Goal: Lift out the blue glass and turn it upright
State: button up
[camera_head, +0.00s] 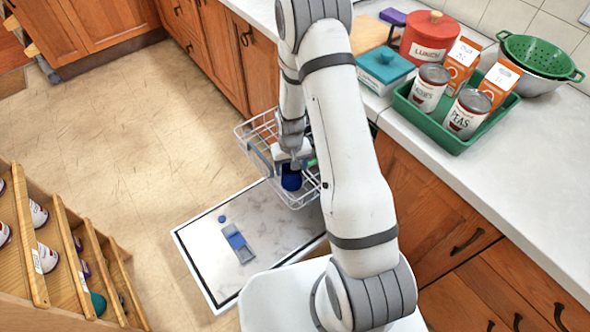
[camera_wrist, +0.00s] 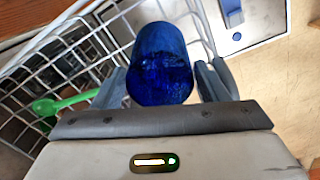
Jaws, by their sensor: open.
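The blue glass (camera_head: 291,181) is in the white wire dish rack (camera_head: 250,131), under my gripper (camera_head: 292,160). In the wrist view the deep blue glass (camera_wrist: 160,55) lies between the two grey fingers of my gripper (camera_wrist: 165,82). The fingers are apart, one on each side of the glass; I cannot tell whether either touches it. The end nearer the wrist camera looks rounded and closed; its other end points away. The rack also shows in the wrist view (camera_wrist: 35,75). My gripper hides part of the glass in the head view.
A green utensil (camera_wrist: 62,103) lies in the rack beside the glass. The open dishwasher door (camera_head: 200,240) lies flat below. The counter (camera_head: 510,190) at right holds a green tray (camera_head: 445,136) with cans and cartons; its front part is clear. A shelf (camera_head: 65,250) stands at left.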

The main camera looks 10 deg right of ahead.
jog(key=shift+f, duration=0.1)
jog(key=c, duration=0.9)
jog(key=shift+o, duration=0.2)
jog(key=r, duration=0.6)
jog(key=w+r, duration=0.1)
jog(key=r, duration=0.3)
